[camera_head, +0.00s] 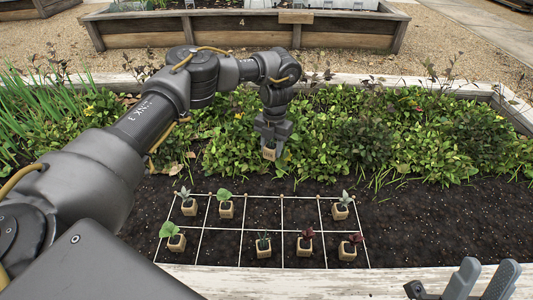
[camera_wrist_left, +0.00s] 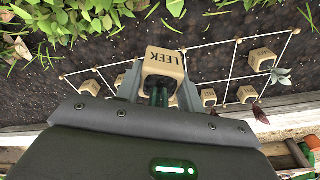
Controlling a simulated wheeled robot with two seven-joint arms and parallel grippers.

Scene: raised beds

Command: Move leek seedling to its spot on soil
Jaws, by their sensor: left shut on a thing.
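My left gripper (camera_head: 272,142) is shut on the leek seedling's tan block (camera_head: 269,154) and holds it in the air at the planting edge, beyond the string grid. In the left wrist view the block (camera_wrist_left: 164,62) reads LEEK and sits between the fingers; dark green leaves show below it. The string grid (camera_head: 245,197) lies on the dark soil (camera_head: 430,225), with two rows of cells. Two middle cells of the far row and the second cell of the near row are bare. My right gripper (camera_head: 490,266) is open and empty at the bottom right corner.
Other block seedlings stand in the grid, including a pale one (camera_head: 341,208) at far right and red-leaved ones (camera_head: 305,243) in the near row. Dense green plants (camera_head: 340,130) grow behind. A white-washed board (camera_head: 330,282) edges the bed in front. Soil right of the grid is clear.

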